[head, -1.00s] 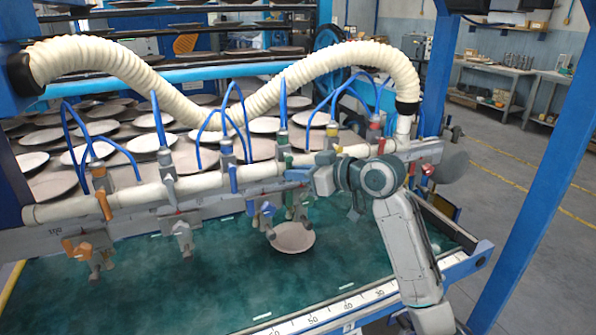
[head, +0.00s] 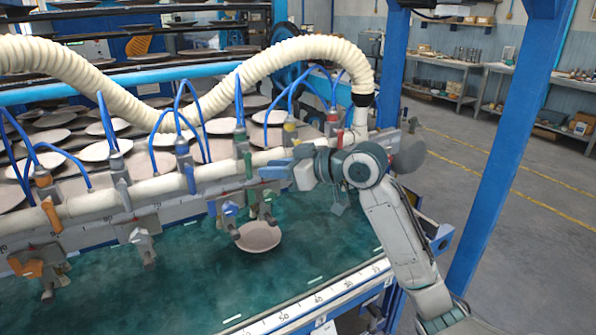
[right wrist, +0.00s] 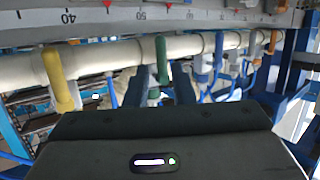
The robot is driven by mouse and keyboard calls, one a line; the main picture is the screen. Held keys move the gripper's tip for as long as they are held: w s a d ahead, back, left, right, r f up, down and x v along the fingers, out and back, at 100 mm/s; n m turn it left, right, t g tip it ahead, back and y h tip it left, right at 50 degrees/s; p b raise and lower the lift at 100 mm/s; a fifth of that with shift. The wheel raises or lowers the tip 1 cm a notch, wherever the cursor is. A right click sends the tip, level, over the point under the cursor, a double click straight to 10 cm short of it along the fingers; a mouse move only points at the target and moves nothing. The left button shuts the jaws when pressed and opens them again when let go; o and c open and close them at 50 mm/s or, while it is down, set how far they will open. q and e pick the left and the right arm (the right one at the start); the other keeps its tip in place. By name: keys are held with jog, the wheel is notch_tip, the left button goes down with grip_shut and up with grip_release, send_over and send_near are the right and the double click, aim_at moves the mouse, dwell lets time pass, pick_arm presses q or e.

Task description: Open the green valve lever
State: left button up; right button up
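The green valve lever (head: 244,158) is on the cream pipe (head: 150,188), between the blue lever and the yellow one. In the right wrist view the green lever (right wrist: 161,60) lies across the pipe, just past the gap between my fingers. My right gripper (head: 272,172) is beside the lever, to its right in the head view. Its two blue fingers (right wrist: 163,92) are apart and nothing is held between them. I cannot tell whether a finger touches the lever. My left gripper is not in view.
A yellow lever (right wrist: 58,80) and a blue lever (head: 190,180) flank the green one. An orange lever (head: 50,214) is further left. A graduated rail (right wrist: 120,14) runs along the pipe. A plate (head: 258,237) lies on the green bed below. A blue post (head: 505,150) stands right.

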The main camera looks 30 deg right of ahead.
jog(key=b+v, duration=0.1)
jog(key=v, duration=0.5)
jog(key=shift+b, duration=0.35)
jog(key=shift+s+d, duration=0.1)
jog(key=shift+s, duration=0.05)
